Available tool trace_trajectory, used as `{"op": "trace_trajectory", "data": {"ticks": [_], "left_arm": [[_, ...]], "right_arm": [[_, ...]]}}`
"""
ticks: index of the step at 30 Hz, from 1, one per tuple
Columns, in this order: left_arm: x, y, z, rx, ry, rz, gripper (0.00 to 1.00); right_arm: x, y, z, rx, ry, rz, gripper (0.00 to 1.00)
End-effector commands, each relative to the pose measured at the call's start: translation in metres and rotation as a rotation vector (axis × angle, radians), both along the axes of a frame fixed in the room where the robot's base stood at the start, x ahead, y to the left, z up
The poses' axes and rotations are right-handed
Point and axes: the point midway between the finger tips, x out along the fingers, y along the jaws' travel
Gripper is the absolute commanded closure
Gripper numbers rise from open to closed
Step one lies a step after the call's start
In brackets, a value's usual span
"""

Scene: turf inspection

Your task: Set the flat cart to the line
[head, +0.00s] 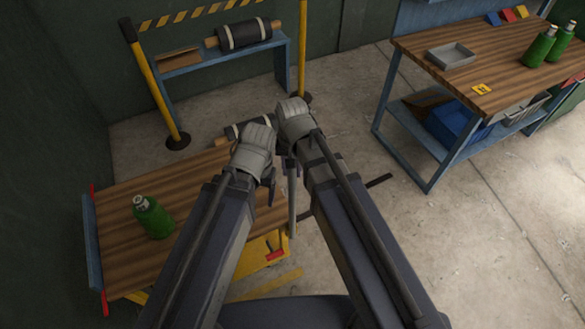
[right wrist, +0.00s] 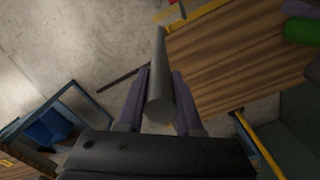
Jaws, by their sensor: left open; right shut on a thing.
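The flat cart (head: 115,228) stands at lower left in the head view, with a wooden deck, a blue end and yellow sides. Its deck also shows in the right wrist view (right wrist: 235,60). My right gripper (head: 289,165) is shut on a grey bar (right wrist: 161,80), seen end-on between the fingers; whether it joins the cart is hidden. My left gripper (head: 271,186) is open, lower, beside the bar and over the cart's right edge. A yellow strip (head: 268,286) lies near the cart's front side; I cannot tell if it is the line.
A green bottle (head: 152,217) stands on the deck. A dark roll (head: 236,131) is partly hidden behind my wrists. A workbench (head: 440,85) stands at right, a blue low rack (head: 190,66) and yellow posts (head: 155,85) behind.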

Motion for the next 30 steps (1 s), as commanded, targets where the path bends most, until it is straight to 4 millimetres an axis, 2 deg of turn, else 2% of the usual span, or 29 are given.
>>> {"op": "trace_trajectory", "data": {"ticks": [4,5,12,23,30], "left_arm": [[0.000,0.000,0.001,0.000,0.000,0.000,0.18],[0.000,0.000,0.001,0.000,0.000,0.000,0.18],[0.000,0.000,0.000,0.000,0.000,0.000,0.18],[0.000,0.000,0.003,0.000,0.000,0.000,0.18],[0.000,0.000,0.023,0.000,0.000,-0.001,0.18]], "right_arm": [[0.001,0.004,0.001,0.008,-0.003,0.004,1.00],[0.001,0.004,0.001,0.008,-0.003,0.004,0.62],[0.000,0.003,0.000,0.006,-0.001,0.003,0.36],[0.000,0.002,0.003,0.003,0.000,0.002,0.36],[0.000,0.002,0.022,0.003,0.000,0.002,0.36]]}}
